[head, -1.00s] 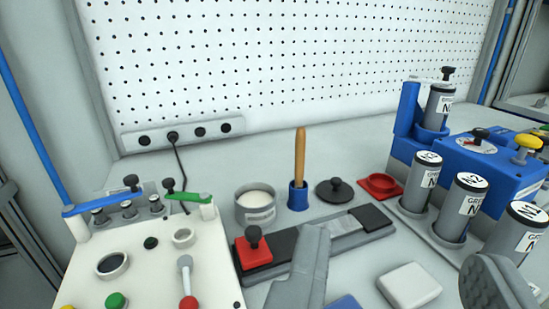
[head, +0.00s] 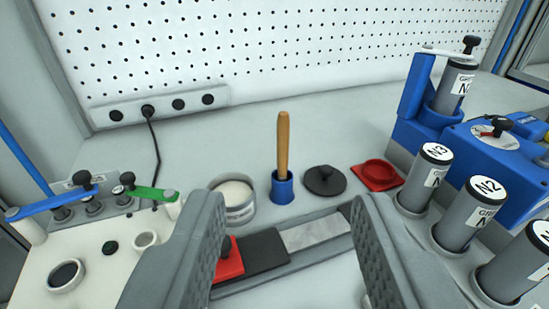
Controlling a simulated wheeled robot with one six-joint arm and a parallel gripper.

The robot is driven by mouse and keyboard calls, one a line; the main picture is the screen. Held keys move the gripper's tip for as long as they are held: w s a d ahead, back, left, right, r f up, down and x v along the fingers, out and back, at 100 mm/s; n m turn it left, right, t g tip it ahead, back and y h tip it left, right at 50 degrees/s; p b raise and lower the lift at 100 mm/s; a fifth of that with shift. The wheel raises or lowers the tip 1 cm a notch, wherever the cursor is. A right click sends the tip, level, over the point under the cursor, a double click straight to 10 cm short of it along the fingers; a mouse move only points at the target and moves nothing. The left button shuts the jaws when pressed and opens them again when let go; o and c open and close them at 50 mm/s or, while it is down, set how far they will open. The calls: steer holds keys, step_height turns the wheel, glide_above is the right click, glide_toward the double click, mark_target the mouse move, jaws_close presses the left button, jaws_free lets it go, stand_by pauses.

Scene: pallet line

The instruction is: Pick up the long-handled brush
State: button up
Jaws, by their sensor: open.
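The long-handled brush (head: 283,143) stands upright in a small blue cup (head: 282,188) near the back of the bench. Only its wooden handle shows; its lower end is hidden in the cup. My gripper (head: 286,222) is open and empty. Its two grey fingers stand in the lower part of the view, one left and one right of the brush's line. The brush appears between them but farther off, and neither finger touches it.
A round tin (head: 240,213) stands left of the cup. A black lidded disc (head: 325,181) and a red dish (head: 377,175) lie to its right. Grey cylinders (head: 424,180) stand right; a control panel (head: 95,280) lies left.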

steer(key=w, duration=0.2)
step_height(320, 180, up, 4)
steer(key=g, duration=1.5)
glide_above(283, 121)
steer(key=s, duration=0.1)
steer(key=f, duration=0.6)
steer(key=w+f, duration=0.1)
steer(key=f, duration=0.4)
steer(key=w+f, duration=0.1)
steer(key=f, duration=0.5)
steer(key=shift+f, duration=0.3)
jaws_close()
steer(key=shift+r, duration=0.15)
